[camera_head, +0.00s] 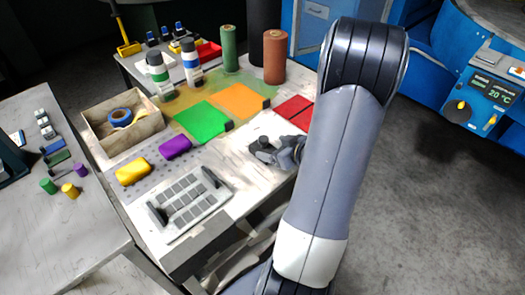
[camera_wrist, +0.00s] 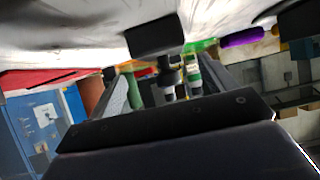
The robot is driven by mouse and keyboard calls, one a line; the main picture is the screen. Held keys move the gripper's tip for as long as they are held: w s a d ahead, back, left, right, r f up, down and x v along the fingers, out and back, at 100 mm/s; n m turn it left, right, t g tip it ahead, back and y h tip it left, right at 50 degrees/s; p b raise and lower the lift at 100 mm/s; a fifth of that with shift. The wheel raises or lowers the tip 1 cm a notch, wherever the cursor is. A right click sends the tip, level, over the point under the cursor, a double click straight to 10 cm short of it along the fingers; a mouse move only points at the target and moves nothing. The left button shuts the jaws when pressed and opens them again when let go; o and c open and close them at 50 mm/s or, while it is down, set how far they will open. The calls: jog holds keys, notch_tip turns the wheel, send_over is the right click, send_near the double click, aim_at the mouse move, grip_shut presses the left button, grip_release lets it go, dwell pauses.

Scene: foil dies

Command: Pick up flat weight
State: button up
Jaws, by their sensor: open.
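My gripper (camera_head: 283,151) is low over the white worktable (camera_head: 247,193), right of its middle, and partly hidden by my arm. A small dark block (camera_head: 262,143) lies at the fingertips in the head view; it may be the flat weight, but I cannot tell for sure. In the wrist view, which looks upside down, a black block (camera_wrist: 155,35) lies against the pale table surface, just beyond my open gripper (camera_wrist: 165,72). Nothing is visibly held between the fingers. I cannot tell whether the fingers touch the block.
A grey tray of plates (camera_head: 190,203) is in front. Green (camera_head: 203,122), orange (camera_head: 240,97) and red (camera_head: 294,109) mats lie behind. Bottles and rolls (camera_head: 275,57) stand at the back.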

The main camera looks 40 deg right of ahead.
aim_at(265, 149)
jog(key=x, duration=0.4)
jog(key=shift+a+f, duration=0.3)
jog(key=shift+f, duration=0.2)
jog(key=shift+w+f, duration=0.25)
jog(key=shift+w, duration=0.2)
jog(key=shift+c, duration=0.6)
grip_shut()
jog(key=shift+r, duration=0.15)
